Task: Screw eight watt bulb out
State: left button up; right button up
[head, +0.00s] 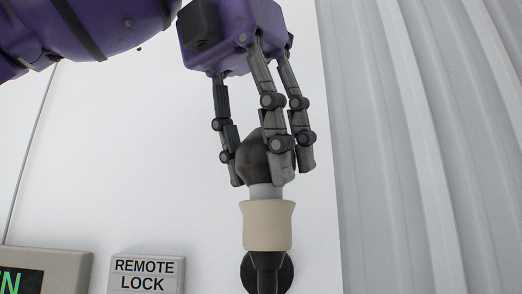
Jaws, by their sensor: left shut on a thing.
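My left gripper (268,172), at the end of a purple arm, points down from the top centre. Its dark jointed fingers are shut around the bulb (256,163), which looks dark and rounded on top. A short pale neck (264,193) shows below the fingertips and enters the cream socket (267,226). The socket stands upright on a black stem. The bulb's far side and part of its top are hidden by the fingers. My right gripper is not in view.
A "REMOTE LOCK" sign (146,273) and a panel with green lettering (45,268) are at the lower left. A black round mount (284,272) is behind the stem. A white wall (110,160) and a corrugated wall (430,150) form the background.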

pick_arm(q)
jog(key=n+y, duration=0.1)
jog(key=n, duration=0.2)
jog(key=n+y, duration=0.1)
jog(key=n, duration=0.2)
jog(key=shift+d+t, duration=0.1)
jog(key=shift+t, duration=0.3)
jog(key=n+y, duration=0.2)
jog(key=n, duration=0.4)
jog(key=o, duration=0.9)
jog(key=shift+c, duration=0.2)
